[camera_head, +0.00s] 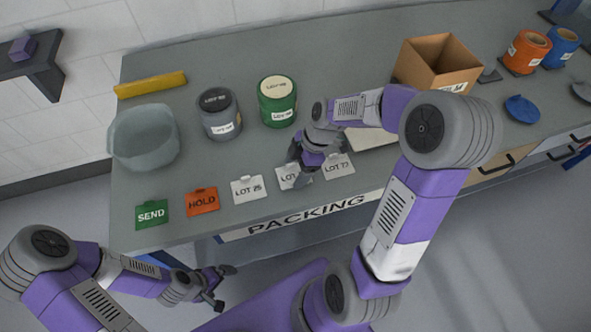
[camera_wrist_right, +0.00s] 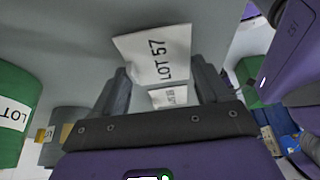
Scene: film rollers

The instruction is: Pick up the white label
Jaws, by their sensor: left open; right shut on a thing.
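Three white labels lie in a row on the grey bench top: LOT 25 (camera_head: 248,189), a partly covered one (camera_head: 286,174) reading "LO", and LOT 77 (camera_head: 338,166). My right gripper (camera_head: 298,180) is down at the middle label and hides part of it. In the right wrist view, the LOT 57 label (camera_wrist_right: 155,52) is at the fingertips of the right gripper (camera_wrist_right: 160,80), which is shut on it. A smaller white printed piece (camera_wrist_right: 168,96) shows between the fingers. My left gripper (camera_head: 222,286) is open and empty, in front of the bench.
A green SEND card (camera_head: 151,214) and an orange HOLD card (camera_head: 202,201) lie left of the labels. Behind stand a grey canister (camera_head: 219,118), a green canister (camera_head: 277,106) and a translucent bin (camera_head: 143,137). A cardboard box (camera_head: 437,62) stands to the right.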

